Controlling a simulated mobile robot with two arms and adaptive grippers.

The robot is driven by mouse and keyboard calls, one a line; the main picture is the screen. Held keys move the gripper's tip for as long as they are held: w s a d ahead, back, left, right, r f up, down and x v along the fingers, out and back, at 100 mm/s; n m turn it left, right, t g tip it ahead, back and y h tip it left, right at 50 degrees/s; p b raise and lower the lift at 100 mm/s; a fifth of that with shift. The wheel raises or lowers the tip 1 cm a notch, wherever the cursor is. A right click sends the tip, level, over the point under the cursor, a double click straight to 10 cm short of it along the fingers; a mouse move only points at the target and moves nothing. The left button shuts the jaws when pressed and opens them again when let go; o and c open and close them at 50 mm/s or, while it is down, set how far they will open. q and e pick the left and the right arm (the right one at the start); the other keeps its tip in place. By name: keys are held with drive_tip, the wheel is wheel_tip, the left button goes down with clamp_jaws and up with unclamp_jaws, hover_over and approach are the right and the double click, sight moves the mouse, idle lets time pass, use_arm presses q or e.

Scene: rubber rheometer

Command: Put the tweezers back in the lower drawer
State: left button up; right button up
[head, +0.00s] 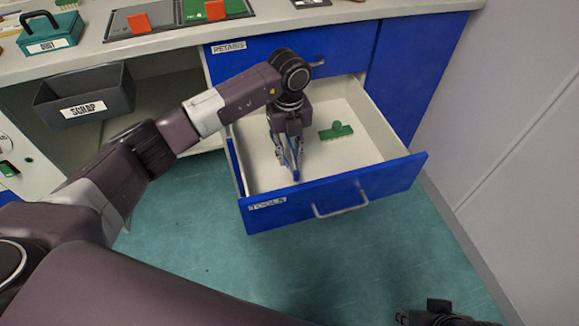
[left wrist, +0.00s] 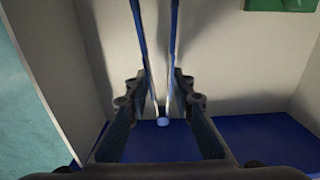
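The lower drawer, labelled TOOLS, is pulled open, and its blue front (head: 375,187) shows in the head view. My left gripper (head: 287,165) points down inside the drawer, left of its middle. Its fingers (left wrist: 162,80) are closed in on the blue tweezers (left wrist: 174,45), one fingertip at each leg. The tweezers' legs run on past the fingertips, and their joined pale end lies between the fingers. In the head view the tweezers (head: 297,172) are partly hidden by the gripper. My right gripper (head: 437,312) is at the bottom right edge, mostly cut off.
A green brush-like item (head: 336,131) lies in the drawer, right of my left gripper. A shut drawer labelled PETABIS (head: 228,47) is above. A grey SCRAP bin (head: 84,100) stands on the left. A wall (head: 520,130) bounds the right.

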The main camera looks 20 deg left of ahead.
sight(289, 174)
use_arm(q)
wheel_tip(289, 174, down, 6)
drive_tip(key=shift+r+b, duration=0.2)
drive_tip(key=shift+b, duration=0.35)
drive_tip(key=shift+r, duration=0.1)
use_arm(e)
drive_tip(key=shift+s+f, duration=0.1)
drive_tip(key=shift+f, duration=0.15)
use_arm(q)
drive_tip(key=o, duration=0.5)
